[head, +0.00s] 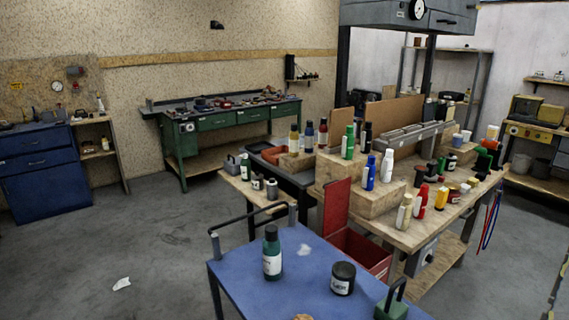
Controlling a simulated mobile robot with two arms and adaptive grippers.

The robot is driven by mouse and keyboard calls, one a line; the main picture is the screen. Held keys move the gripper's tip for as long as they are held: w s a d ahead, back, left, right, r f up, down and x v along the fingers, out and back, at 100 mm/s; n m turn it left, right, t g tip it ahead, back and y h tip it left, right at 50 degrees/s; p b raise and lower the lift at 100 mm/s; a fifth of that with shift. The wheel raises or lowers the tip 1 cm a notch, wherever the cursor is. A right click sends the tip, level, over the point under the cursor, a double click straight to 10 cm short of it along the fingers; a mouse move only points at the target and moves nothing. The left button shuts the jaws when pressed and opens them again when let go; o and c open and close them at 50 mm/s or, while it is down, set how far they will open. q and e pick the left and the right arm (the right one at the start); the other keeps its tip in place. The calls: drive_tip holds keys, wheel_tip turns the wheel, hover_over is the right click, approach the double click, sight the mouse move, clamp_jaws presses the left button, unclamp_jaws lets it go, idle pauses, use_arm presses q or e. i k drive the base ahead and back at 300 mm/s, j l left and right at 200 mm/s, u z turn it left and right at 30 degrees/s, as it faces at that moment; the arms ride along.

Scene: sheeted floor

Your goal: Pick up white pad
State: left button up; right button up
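A small crumpled-looking white piece (121,284), perhaps the white pad, lies on the grey floor at the lower left. A second small pale patch (304,250) shows on top of the blue cart near the green bottle; I cannot tell whether it is a pad or a mark. Neither of my grippers shows in the head view, so their positions relative to these things are not visible.
A blue cart (236,267) with a green bottle (272,253) and a dark jar (343,278) stands at the front. A wooden workbench (395,235) crowded with bottles is behind it. A blue cabinet (38,180) stands at left. Floor (130,240) at left is mostly clear.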

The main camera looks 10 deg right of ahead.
sight(465, 190)
drive_tip(key=i+l+u, duration=0.2)
drive_tip(key=l+u, duration=0.3)
drive_tip(key=l, duration=0.75)
drive_tip(key=l+u, duration=0.45)
drive_tip(key=l, duration=0.85)
drive_tip(key=l+u, duration=0.1)
drive_tip(key=l, duration=1)
drive_tip(key=k+l+u, duration=0.15)
drive_tip(key=l, duration=1)
